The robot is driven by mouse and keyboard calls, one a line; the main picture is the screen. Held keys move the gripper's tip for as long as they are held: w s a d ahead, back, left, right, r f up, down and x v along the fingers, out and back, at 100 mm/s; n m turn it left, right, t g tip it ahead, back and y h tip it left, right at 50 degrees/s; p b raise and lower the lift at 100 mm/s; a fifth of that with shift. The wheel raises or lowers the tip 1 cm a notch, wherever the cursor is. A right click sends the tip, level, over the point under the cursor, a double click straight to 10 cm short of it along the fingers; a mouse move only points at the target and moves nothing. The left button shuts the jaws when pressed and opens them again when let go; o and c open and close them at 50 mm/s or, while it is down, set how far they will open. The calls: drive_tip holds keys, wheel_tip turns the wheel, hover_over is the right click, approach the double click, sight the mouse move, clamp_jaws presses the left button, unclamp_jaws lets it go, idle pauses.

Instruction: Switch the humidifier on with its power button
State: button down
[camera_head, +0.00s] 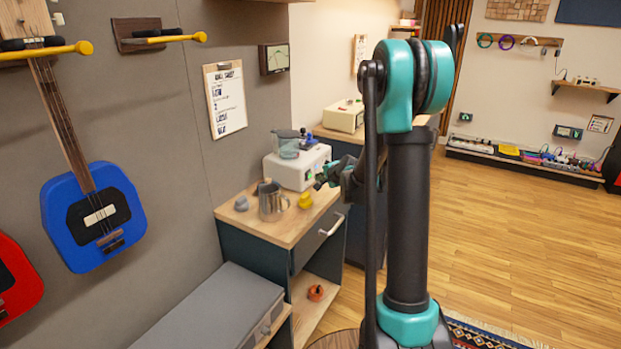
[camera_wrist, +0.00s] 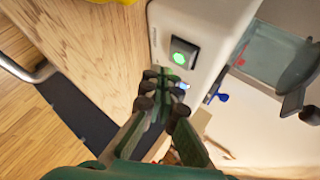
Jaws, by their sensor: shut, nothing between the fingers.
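The humidifier (camera_head: 292,172) is a white box with a clear bluish tank on top, standing on the wooden cabinet top. In the wrist view its white body (camera_wrist: 205,20) fills the upper middle. Its power button (camera_wrist: 180,58) is a bright green spot in a dark square plate on the front face. A small blue light shows just below, partly behind the fingers. My gripper (camera_wrist: 162,88) is shut and empty, its tips close below the button plate; contact cannot be told. In the head view my gripper (camera_head: 322,181) is at the humidifier's front, partly hidden by my arm.
A metal pitcher (camera_head: 272,202), a yellow object (camera_head: 305,201) and a grey object (camera_head: 241,203) stand on the cabinet top (camera_head: 285,232). A drawer handle (camera_head: 332,224) sticks out below. Another pale box (camera_head: 343,117) stands behind. The wooden floor at right is open.

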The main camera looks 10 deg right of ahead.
drive_tip(key=shift+s+d, duration=0.65)
drive_tip(key=shift+d, duration=0.25)
drive_tip(key=shift+s+d, duration=0.65)
drive_tip(key=shift+d, duration=0.25)
drive_tip(key=s+f+n+g+h, duration=0.1)
drive_tip(key=s+n, duration=0.3)
drive_tip(key=s, duration=0.8)
drive_tip(key=s+d+f+n+g+h, duration=0.1)
drive_tip(key=s+f+n+g, duration=0.2)
drive_tip(key=s, duration=1)
drive_tip(key=s+f+n+g+h, duration=0.1)
drive_tip(key=s+n, duration=0.4)
drive_tip(key=s, duration=0.8)
drive_tip(key=shift+s+d+f+g+h, duration=0.2)
drive_tip(key=shift+f+g+h, duration=0.25)
drive_tip(key=shift+g, duration=0.35)
